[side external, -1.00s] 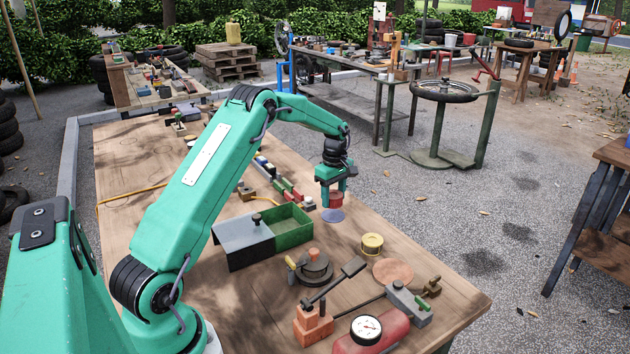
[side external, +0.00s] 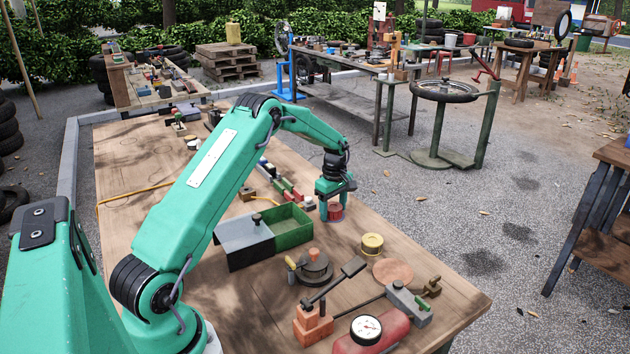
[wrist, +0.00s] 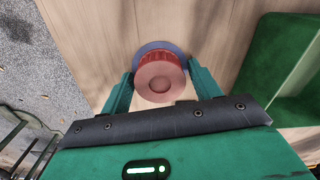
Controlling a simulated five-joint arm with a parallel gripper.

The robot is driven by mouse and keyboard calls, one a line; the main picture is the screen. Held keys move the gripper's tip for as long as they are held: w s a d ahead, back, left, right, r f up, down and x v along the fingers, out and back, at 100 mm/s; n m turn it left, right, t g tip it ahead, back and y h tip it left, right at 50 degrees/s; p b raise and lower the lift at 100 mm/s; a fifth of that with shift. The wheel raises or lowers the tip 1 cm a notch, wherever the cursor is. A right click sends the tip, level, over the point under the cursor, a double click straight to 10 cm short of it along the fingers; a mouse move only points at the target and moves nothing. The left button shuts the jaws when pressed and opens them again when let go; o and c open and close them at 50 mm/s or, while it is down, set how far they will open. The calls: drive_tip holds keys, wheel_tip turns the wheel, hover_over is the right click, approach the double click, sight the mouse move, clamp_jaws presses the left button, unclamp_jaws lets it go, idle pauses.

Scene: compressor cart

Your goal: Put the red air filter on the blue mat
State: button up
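The red air filter (side external: 335,212) is a short ribbed cylinder with a paler round end, seen in the wrist view (wrist: 160,80). My gripper (wrist: 160,78) points down with one finger on each side of the filter, shut on it. The round blue mat (wrist: 150,47) shows as a rim around the far side of the filter in the wrist view. The filter is over the mat, at or very near its surface; I cannot tell whether it touches. In the side view the mat is mostly hidden behind the filter and gripper.
A green open box (side external: 292,228) with a grey lid section stands left of my gripper. A yellow spool (side external: 372,244), a round tan disc (side external: 393,271) and a dark round fixture (side external: 314,267) are nearer the camera. The wooden bench (side external: 440,285) has bare room at the right.

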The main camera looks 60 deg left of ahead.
sight(333, 207)
drive_tip(key=shift+o, duration=0.4)
drive_tip(key=shift+r, duration=0.1)
wheel_tip(333, 207, up, 12)
idle(0.6)
idle(0.5)
